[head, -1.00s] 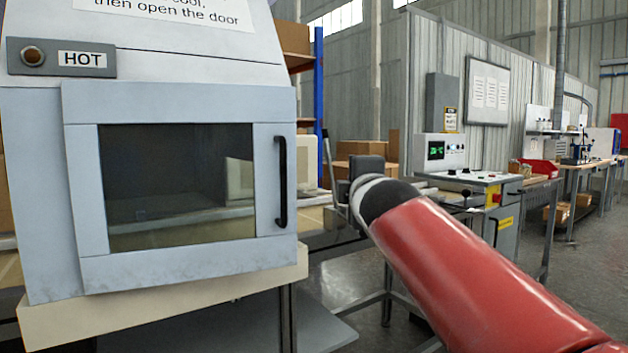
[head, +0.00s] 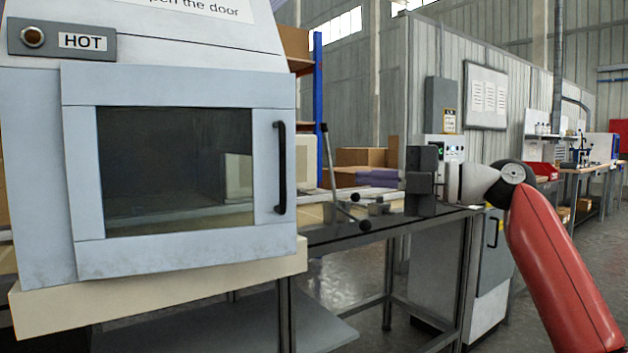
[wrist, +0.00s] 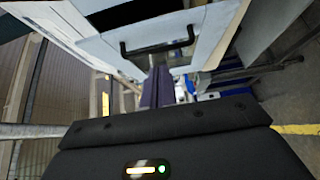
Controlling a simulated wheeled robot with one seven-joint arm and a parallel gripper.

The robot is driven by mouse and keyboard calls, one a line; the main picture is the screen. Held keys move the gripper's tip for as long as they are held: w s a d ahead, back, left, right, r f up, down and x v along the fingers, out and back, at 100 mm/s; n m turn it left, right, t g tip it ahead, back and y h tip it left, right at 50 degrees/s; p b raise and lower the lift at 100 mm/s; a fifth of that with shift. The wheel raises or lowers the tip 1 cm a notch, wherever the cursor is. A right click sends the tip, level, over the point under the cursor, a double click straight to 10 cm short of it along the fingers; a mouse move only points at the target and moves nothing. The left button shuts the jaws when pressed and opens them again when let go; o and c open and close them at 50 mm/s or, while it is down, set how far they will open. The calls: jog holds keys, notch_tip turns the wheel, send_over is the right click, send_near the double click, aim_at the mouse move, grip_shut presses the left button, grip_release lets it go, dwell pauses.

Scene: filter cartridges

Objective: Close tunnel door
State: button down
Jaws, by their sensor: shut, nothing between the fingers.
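The tunnel door (head: 265,90) is a pale grey panel with a dark window and a black vertical handle (head: 281,168) on its right side. It lies against or very close to the front of the tunnel housing (head: 30,180); I cannot tell whether a small gap remains. The handle (wrist: 157,48) and door also show at the top of the wrist view. My gripper (head: 412,180) is right of the door, clear of the handle, shut and empty. Its dark fingers (wrist: 157,88) are together in the wrist view.
A dark bench (head: 350,235) with a lever and small fittings stands right of the housing, under my gripper. Cardboard boxes (head: 368,157) and a blue-post rack (head: 318,110) are behind. A grey control cabinet (head: 490,270) stands beyond my arm. Open floor lies at the right.

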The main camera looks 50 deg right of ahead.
send_near(289, 173)
jog(key=w+a, duration=0.2)
jog(key=a, duration=0.2)
jog(key=shift+w+d+r+p, duration=0.1)
jog(key=shift+w+d+p, duration=0.35)
jog(key=shift+w, duration=0.4)
jog(key=shift+w+d+p, duration=0.25)
jog(key=shift+w+d, duration=0.35)
jog(key=shift+w, duration=0.3)
